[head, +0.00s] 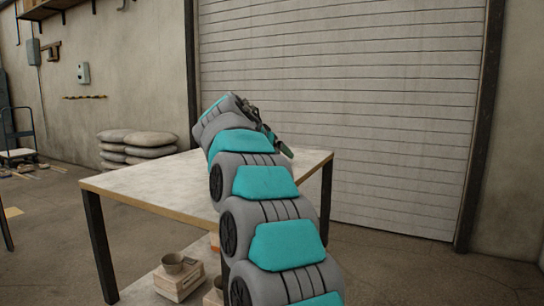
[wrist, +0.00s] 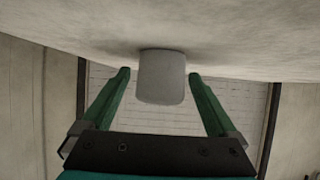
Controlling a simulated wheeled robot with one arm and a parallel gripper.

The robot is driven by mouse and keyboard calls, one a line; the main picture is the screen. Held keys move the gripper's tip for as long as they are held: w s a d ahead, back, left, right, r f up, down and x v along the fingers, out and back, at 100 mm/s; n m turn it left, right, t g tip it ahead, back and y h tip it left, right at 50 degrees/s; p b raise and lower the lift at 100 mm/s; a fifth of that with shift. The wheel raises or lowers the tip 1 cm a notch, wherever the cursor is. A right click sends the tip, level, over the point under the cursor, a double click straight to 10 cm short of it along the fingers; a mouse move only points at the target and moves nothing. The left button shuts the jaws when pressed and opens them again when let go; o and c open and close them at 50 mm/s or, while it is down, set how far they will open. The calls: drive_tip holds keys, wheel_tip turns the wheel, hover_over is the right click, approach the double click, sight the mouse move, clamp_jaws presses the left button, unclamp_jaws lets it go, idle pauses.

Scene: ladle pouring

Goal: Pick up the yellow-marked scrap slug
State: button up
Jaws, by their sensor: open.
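A plain grey cylinder (head: 0,0) is not visible in the head view; in the wrist view a grey slug (wrist: 161,88) stands against the pale tabletop, which fills the top of that picture as if upside down. No yellow mark shows on its visible side. My gripper (wrist: 159,74) is open, with one green finger on each side of the slug and a gap on both sides. I cannot tell how deep the slug is between the fingers. In the head view my gripper (head: 285,148) is mostly hidden behind my arm, over the table's far right part.
The pale table (head: 140,185) has a clear left part. Below it, a cup (head: 172,263) stands on a wooden block (head: 180,282) on a lower shelf. Grey sacks (head: 150,140) are stacked behind the table. A white roller shutter (head: 345,90) closes the back.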

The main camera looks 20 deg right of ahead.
drive_tip(key=shift+w+d+f, duration=0.3)
drive_tip(key=shift+d+f, duration=0.05)
drive_tip(key=shift+d, duration=0.1)
drive_tip(key=shift+c, duration=0.3)
drive_tip(key=shift+r, duration=0.1)
clamp_jaws()
